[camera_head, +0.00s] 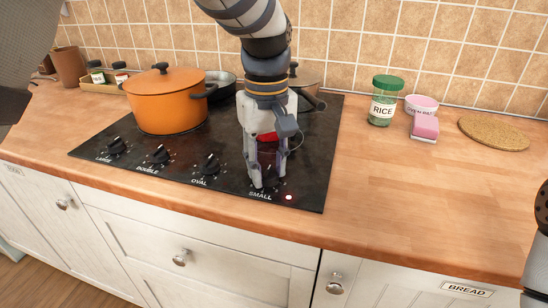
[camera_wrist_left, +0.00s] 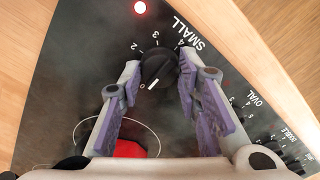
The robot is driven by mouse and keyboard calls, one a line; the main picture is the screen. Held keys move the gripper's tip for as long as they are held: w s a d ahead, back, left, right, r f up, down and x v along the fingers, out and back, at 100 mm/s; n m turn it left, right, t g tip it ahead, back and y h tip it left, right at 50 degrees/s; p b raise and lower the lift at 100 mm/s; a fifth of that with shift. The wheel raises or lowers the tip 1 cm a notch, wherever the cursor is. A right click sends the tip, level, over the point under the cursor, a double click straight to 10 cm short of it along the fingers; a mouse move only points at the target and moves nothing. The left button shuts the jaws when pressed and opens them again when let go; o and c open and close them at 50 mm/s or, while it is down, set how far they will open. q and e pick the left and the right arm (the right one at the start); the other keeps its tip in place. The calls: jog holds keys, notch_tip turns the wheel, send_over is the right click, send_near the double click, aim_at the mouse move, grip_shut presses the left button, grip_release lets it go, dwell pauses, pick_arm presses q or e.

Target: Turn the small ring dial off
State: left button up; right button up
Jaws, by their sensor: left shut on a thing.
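The small ring dial (camera_wrist_left: 158,66) is a black round knob beside the word SMALL on the black hob (camera_head: 225,178). Its white pointer line lies close to the 0 mark in the left wrist view. My left gripper (camera_head: 264,184) comes down from above at the hob's front right corner. Its two fingertips (camera_wrist_left: 159,70) are closed on opposite sides of the dial. In the head view the fingers mostly hide the dial. A red indicator light (camera_head: 288,197) glows beside the dial; it also shows in the left wrist view (camera_wrist_left: 139,7). My right gripper does not show.
An orange pot (camera_head: 165,103) stands at the back left of the hob, with other pans behind my arm. The oval dial (camera_head: 210,165) and further dials line the front edge left of the gripper.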

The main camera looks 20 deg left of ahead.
aim_at(268, 171)
pick_arm(q)
jog(key=o, duration=1.1)
jog(key=shift+o, duration=0.2)
notch_tip(268, 171, up, 12)
